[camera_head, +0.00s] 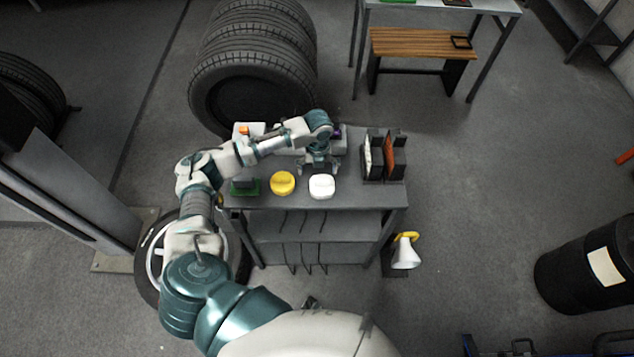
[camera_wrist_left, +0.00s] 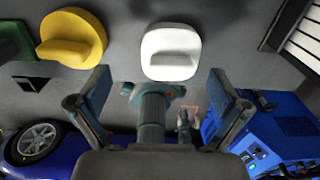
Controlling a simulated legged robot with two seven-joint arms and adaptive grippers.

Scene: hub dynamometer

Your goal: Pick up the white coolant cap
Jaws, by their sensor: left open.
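The white coolant cap (camera_head: 321,187) lies near the front edge of the grey workbench top, right of a yellow cap (camera_head: 283,183). My left gripper (camera_head: 318,171) reaches in from the left and points down just behind the white cap, its jaws open and empty. In the left wrist view the white cap (camera_wrist_left: 171,52) shows whole, above the space between the two spread fingers (camera_wrist_left: 160,93), and no finger appears to touch it. The yellow cap (camera_wrist_left: 72,40) is to its left there. I do not make out my right gripper.
A rack with dark and orange upright items (camera_head: 384,158) stands right of the white cap. A green-based object (camera_head: 245,188) is left of the yellow cap. The workbench (camera_head: 300,200) has shelves below. Tyres (camera_head: 250,60) stand behind.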

